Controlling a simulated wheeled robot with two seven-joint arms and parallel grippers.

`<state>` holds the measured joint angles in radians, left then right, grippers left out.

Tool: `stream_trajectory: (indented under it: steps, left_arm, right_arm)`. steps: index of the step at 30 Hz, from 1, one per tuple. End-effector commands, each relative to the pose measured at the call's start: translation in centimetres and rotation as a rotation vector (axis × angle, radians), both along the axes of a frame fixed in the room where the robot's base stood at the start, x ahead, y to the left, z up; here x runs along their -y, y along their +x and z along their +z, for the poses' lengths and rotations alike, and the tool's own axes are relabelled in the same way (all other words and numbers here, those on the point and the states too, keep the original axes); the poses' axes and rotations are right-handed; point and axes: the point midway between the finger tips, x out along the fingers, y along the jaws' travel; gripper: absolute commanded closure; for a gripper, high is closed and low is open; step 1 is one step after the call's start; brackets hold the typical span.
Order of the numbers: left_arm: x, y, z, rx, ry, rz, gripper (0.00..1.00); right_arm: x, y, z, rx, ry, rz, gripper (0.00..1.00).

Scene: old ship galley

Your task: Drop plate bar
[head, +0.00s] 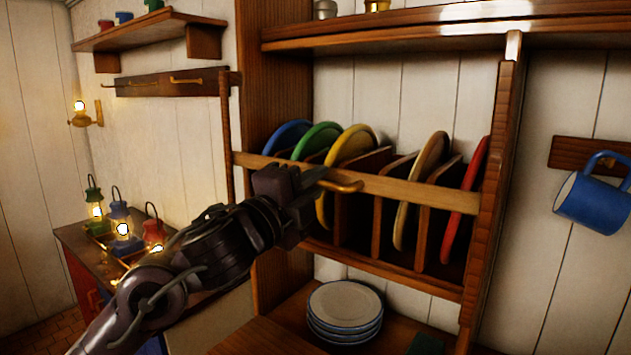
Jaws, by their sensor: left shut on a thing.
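The plate bar (420,190) is a pale wooden rail across the front of the plate rack. It runs from the left post to the right post, in front of the upright plates. A brass-coloured handle (343,187) sits on it left of its middle. My left gripper (316,182) is shut on this handle; its dark fingers hide the handle's left part and some of the bar. Behind the bar stand a blue plate (284,136), a green plate (316,140), a yellow plate (352,146), a tan plate (432,155) and a red plate (474,165). My right gripper is out of view.
A stack of white, blue-rimmed plates (345,300) sits on the counter below the rack. A blue mug (592,203) hangs at the right. Lit lanterns (122,230) stand on a cabinet at the left. A hook rail (150,84) is on the left wall.

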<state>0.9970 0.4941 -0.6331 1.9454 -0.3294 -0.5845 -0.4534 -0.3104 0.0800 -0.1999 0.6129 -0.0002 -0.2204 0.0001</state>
Motion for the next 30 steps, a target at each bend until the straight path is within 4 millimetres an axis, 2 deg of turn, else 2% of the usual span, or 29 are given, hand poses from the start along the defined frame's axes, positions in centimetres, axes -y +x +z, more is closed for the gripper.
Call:
stream_trajectory:
  steps: [1,3,9,13,15,18,20,30]
  left_arm:
    - [0.2,-0.2,-2.9,0.002,0.001,-0.008,1.0]
    - [0.2,-0.2,-4.4,0.002,0.001,-0.008,1.0]
    - [0.2,-0.2,-8.0,0.001,0.002,-0.007,1.0]
    - [0.2,-0.2,-9.6,0.001,0.001,-0.007,1.0]
    - [0.2,-0.2,-10.2,0.001,0.002,-0.006,1.0]
    - [0.2,-0.2,-10.9,0.001,0.002,-0.006,1.0]
    - [0.2,-0.2,-11.1,0.001,0.002,-0.006,1.0]
    - [0.2,-0.2,-11.7,-0.002,0.007,-0.006,1.0]
  right_arm:
    - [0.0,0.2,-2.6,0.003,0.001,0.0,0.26]
    - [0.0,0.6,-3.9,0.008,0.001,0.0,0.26]
    - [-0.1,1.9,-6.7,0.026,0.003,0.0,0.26]
    - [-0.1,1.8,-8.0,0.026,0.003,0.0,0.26]
    - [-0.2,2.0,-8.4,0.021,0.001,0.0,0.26]
    - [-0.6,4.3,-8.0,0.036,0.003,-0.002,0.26]
    - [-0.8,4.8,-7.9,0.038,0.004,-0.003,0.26]
    - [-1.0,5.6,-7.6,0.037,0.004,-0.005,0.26]
